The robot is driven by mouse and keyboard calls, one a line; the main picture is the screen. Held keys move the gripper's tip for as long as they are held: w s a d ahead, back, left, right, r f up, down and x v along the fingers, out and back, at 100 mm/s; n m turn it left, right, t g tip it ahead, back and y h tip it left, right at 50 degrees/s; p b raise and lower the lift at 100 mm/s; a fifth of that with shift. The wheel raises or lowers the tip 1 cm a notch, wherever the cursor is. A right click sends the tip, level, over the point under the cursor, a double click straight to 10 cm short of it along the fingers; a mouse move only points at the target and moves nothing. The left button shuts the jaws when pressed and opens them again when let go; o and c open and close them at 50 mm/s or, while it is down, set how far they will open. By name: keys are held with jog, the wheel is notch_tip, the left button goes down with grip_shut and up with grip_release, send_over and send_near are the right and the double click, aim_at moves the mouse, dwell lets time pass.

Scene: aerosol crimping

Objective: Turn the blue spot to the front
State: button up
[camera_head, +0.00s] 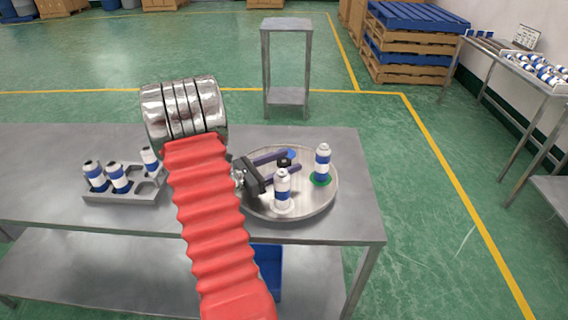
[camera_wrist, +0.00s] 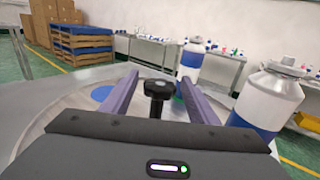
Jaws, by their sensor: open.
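A round grey turntable (camera_head: 318,205) lies on the right part of the steel table. Its blue spot (camera_head: 291,154) is on the far side, partly behind my gripper; in the wrist view the blue spot (camera_wrist: 101,93) is left of the left finger. A white-and-blue can (camera_head: 322,160) stands on a green spot (camera_head: 320,181) at the right. Another can (camera_head: 282,188) stands on the near side. A black knob (camera_wrist: 158,87) rises from the middle. My gripper (camera_head: 294,161) is open, its purple fingers either side of the knob, with gaps showing in the wrist view.
A grey rack (camera_head: 150,192) with several cans stands left on the table (camera_head: 60,150). A small stand (camera_head: 286,28) is behind the table. Pallets (camera_head: 412,45) and a side table with cans (camera_head: 535,72) are at right. Open green floor lies between.

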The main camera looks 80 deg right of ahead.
grip_shut()
jog(key=shift+a, duration=0.15)
dwell(0.5)
